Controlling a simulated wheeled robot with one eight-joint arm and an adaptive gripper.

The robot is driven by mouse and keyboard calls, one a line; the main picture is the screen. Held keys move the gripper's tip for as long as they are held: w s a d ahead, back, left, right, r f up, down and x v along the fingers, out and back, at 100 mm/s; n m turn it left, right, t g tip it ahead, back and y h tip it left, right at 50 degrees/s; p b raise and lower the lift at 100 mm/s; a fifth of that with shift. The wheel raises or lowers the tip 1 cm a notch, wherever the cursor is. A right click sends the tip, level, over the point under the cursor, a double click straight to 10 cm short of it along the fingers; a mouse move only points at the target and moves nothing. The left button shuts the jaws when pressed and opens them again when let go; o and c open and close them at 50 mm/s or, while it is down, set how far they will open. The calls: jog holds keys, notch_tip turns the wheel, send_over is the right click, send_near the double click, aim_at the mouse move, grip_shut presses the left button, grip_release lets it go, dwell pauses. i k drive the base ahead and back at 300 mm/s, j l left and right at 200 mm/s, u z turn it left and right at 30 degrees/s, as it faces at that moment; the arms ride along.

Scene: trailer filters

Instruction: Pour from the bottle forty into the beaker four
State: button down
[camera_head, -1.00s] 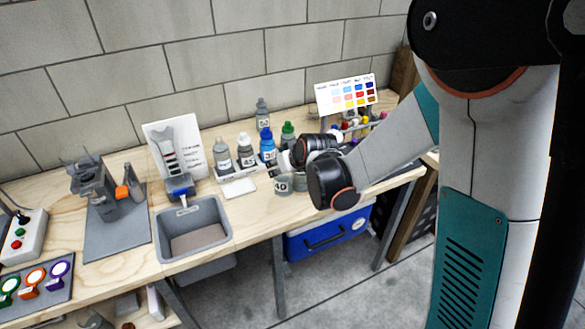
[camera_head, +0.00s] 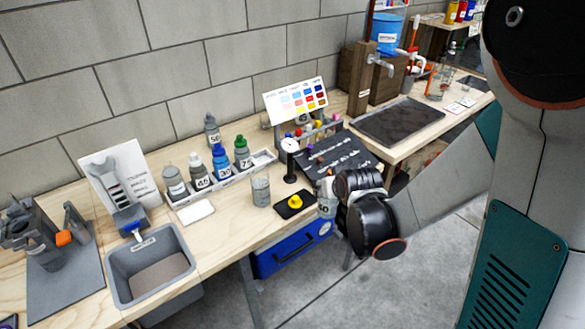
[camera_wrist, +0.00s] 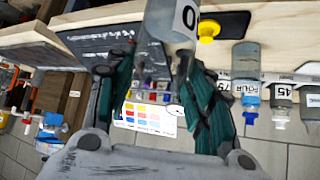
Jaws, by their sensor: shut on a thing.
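My gripper (camera_head: 336,198) is shut on a grey bottle (camera_head: 325,209), held in front of the bench's front edge. In the wrist view, the bottle (camera_wrist: 170,22) is between the fingers (camera_wrist: 155,62); part of its label, a "0", shows. A clear, greyish beaker (camera_head: 261,190) stands upright on the bench, left of my gripper and apart from it. The beaker (camera_wrist: 246,56) also shows right of the bottle in the wrist view, which appears upside down.
A black pad with a yellow knob (camera_head: 295,202) lies between beaker and gripper. A rack of capped bottles (camera_head: 215,183) stands behind the beaker. A black stand with a round dial (camera_head: 290,160), a dark written board (camera_head: 318,155) and a grey bin (camera_head: 152,262) are nearby.

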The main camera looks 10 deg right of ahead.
aim_at(258, 178)
jog(key=j+z, duration=0.2)
jog(key=z, duration=0.2)
jog(key=j+z, duration=0.15)
jog(key=z, duration=0.25)
jog(key=k+j+z, duration=0.1)
jog(key=z, duration=0.3)
jog(key=k+j+z, duration=0.1)
jog(key=z, duration=0.3)
jog(key=k+j+z, duration=0.35)
jog(key=k+j, duration=0.35)
jog(key=k+j+z, duration=0.3)
jog(key=k+j, duration=0.35)
jog(key=k, duration=0.15)
jog(key=i+j, duration=0.15)
jog(key=i, duration=0.35)
